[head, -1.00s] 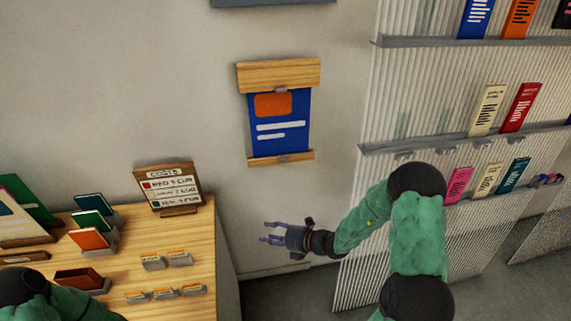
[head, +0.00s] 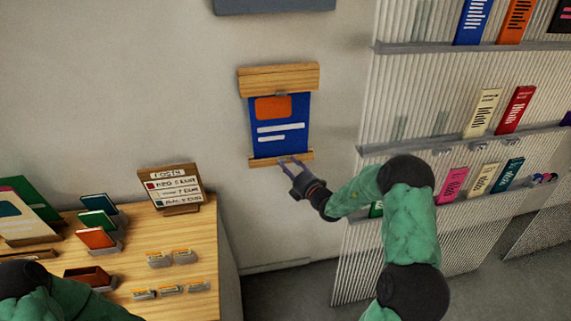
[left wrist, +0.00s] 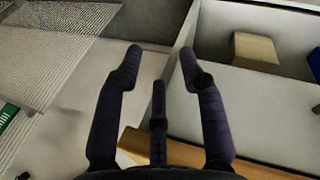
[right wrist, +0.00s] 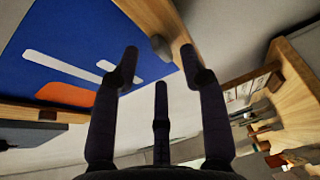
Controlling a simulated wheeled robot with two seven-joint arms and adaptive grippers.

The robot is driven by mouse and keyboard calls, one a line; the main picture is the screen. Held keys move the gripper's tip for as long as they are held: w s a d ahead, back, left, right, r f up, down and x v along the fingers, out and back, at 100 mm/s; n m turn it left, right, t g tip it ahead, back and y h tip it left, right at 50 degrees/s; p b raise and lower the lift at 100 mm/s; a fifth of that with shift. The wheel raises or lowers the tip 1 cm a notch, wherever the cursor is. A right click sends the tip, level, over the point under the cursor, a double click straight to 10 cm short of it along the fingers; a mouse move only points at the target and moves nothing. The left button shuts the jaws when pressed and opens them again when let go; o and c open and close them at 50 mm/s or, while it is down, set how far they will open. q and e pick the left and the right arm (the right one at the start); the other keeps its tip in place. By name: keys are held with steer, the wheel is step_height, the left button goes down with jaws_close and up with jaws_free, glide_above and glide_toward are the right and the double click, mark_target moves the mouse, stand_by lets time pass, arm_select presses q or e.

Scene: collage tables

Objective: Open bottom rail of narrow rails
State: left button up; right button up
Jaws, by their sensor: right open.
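A blue poster (head: 280,127) with an orange block and white bars hangs on the wall between a wide wooden top rail (head: 278,78) and a narrow wooden bottom rail (head: 262,161). My right gripper (head: 290,162) is open at the right part of the bottom rail. In the right wrist view, the bottom rail (right wrist: 150,14) and its grey knob (right wrist: 160,46) lie just beyond the open fingers (right wrist: 158,60), with nothing held. Contact cannot be told. My left gripper (left wrist: 163,58) is open and empty in the left wrist view; its fingers are out of the head view.
A wooden table (head: 220,255) with a sign (head: 170,187), small books and card holders stands at lower left. A ribbed panel (head: 350,265) with grey ledges and booklets stands at right, behind my right arm. Bare wall surrounds the poster.

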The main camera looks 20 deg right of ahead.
steer(key=shift+w+a, duration=0.2)
steer(key=shift+w, duration=1.05)
steer(key=shift+f, duration=0.1)
jaws_close()
